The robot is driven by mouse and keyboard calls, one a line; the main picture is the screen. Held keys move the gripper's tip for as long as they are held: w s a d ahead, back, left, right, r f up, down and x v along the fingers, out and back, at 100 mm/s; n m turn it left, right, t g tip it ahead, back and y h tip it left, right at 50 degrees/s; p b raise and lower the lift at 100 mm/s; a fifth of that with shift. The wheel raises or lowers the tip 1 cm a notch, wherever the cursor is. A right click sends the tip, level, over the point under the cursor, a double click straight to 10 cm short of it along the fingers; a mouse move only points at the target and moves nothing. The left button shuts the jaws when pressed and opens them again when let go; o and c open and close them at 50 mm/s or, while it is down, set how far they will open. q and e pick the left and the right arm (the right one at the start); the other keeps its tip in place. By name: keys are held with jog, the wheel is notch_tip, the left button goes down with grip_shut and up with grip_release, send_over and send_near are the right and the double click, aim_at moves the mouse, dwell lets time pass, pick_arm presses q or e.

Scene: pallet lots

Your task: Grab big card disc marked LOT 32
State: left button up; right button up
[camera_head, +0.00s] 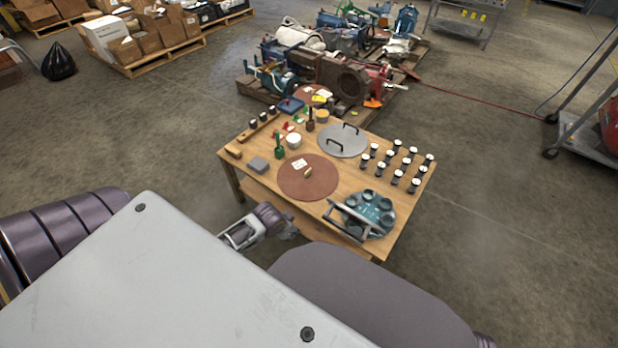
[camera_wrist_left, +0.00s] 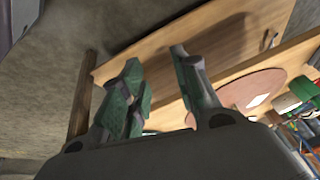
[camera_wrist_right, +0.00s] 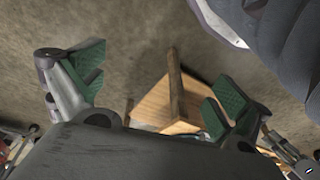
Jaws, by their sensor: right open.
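A big brown card disc (camera_head: 307,186) lies flat at the middle of the near side of the wooden table (camera_head: 262,194). A white label (camera_head: 299,164) and a small tan piece are on it; the print is too small to read. The disc also shows in the left wrist view (camera_wrist_left: 240,92). My left gripper (camera_head: 288,230) is beside the table's near edge, apart from the disc. In the left wrist view its fingers (camera_wrist_left: 157,60) are spread with nothing between them. My right gripper (camera_wrist_right: 155,90) is open and empty, with a table corner beyond it; it is hidden in the head view.
A grey disc with two black handles (camera_head: 343,140), a green bottle (camera_head: 279,150) and a grey block (camera_head: 258,165) stand around the brown disc. Several black-and-white cylinders (camera_head: 391,158) and a teal fixture (camera_head: 368,213) fill the right side. A loaded pallet (camera_head: 262,95) is behind.

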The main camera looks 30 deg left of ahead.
aim_at(307, 172)
pick_arm(q)
jog(key=w+a+r+t, duration=0.2)
jog(key=w+a, duration=0.1)
jog(key=w, duration=0.1)
jog(key=w+a+r+n+t, duration=0.1)
jog(key=w+a+r+t, duration=0.1)
jog(key=w+a, duration=0.1)
jog(key=w+a+r+t+h, duration=0.1)
jog(key=w+a+r+t, duration=0.1)
jog(key=w, duration=0.3)
jog(key=shift+w+a+n+t+b, duration=0.2)
jog(key=shift+a+n+t+b, duration=0.25)
jog(key=shift+a, duration=0.3)
jog(key=shift+w+a+r+t, duration=0.1)
jog(key=shift+w+r+t, duration=0.25)
jog(key=shift+r+t, duration=0.15)
pick_arm(e)
jog(key=shift+t, duration=0.3)
jog(key=shift+w+a+r, duration=0.15)
jog(key=shift+r, duration=0.9)
jog(key=shift+w+a+r, duration=0.1)
jog(key=shift+w+r, duration=0.05)
jog(key=shift+r, duration=0.9)
pick_arm(q)
jog(key=shift+w+f, duration=0.1)
